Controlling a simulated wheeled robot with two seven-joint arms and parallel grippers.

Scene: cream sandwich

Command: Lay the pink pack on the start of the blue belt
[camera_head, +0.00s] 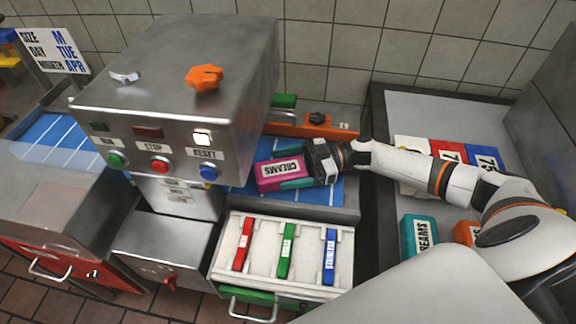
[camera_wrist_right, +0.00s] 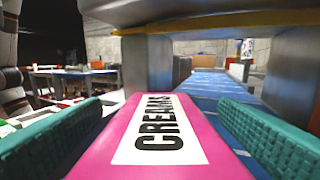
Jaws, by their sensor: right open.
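The pink pack (camera_head: 268,185), labelled CREAMS, lies label up at the right-hand end of the blue belt (camera_head: 322,190), beside the steel machine. My right gripper (camera_head: 286,171) reaches in from the right, low over the belt. Its teal fingers stand on either side of the pack, open. In the right wrist view the pack (camera_wrist_right: 195,172) lies between the two fingers, with a gap visible beside the right finger. The belt (camera_wrist_right: 212,82) runs on beyond it under the machine. My left gripper is not in view.
The steel machine (camera_head: 190,75) with an orange knob and buttons stands left of the pack. A white drawer tray (camera_head: 262,268) with red, green and blue bars is in front. At right, a grey tray (camera_head: 405,108) holds cards, a teal pack (camera_head: 418,236) and an orange pack (camera_head: 466,232).

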